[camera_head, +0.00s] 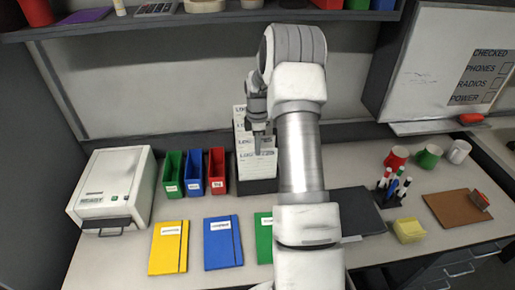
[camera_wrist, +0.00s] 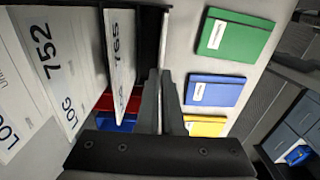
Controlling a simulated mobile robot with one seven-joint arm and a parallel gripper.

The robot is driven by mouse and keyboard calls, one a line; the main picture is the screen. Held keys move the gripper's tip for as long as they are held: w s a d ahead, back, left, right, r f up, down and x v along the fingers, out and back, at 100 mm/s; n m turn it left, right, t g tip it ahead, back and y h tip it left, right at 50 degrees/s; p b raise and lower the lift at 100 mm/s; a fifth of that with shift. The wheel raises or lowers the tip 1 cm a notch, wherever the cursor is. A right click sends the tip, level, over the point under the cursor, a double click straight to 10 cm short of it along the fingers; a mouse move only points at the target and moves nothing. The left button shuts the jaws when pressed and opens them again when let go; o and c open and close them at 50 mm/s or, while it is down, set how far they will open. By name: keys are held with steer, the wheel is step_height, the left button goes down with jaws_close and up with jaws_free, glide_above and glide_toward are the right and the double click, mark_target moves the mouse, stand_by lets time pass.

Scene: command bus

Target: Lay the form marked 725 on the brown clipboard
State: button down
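Several white forms headed LOG stand in a black rack (camera_head: 258,186) at the back of the counter. In the wrist view, one form (camera_wrist: 52,75) reads 752. A nearer form (camera_wrist: 121,55) shows a number ending in 65, its first digit unclear. I cannot make out 725 on any form. My gripper (camera_head: 259,143) is at the front of the forms.
Green, blue and red bins (camera_head: 193,172) and a white machine (camera_head: 110,190) stand left of the rack. Yellow, blue and green folders (camera_head: 222,242) lie in front. Pens (camera_head: 393,187), yellow notes (camera_head: 408,231) and mugs (camera_head: 429,156) stand near the clipboard. A shelf overhangs the back.

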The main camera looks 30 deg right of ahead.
step_height(320, 180, up, 9)
steer(key=p, duration=0.5)
stand_by(0.8)
steer(key=s+a+b, duration=0.2)
steer(key=s+a, duration=0.2)
steer(key=s, duration=0.5)
steer(key=shift+a, duration=0.15)
stand_by(0.6)
steer(key=shift+a, duration=0.15)
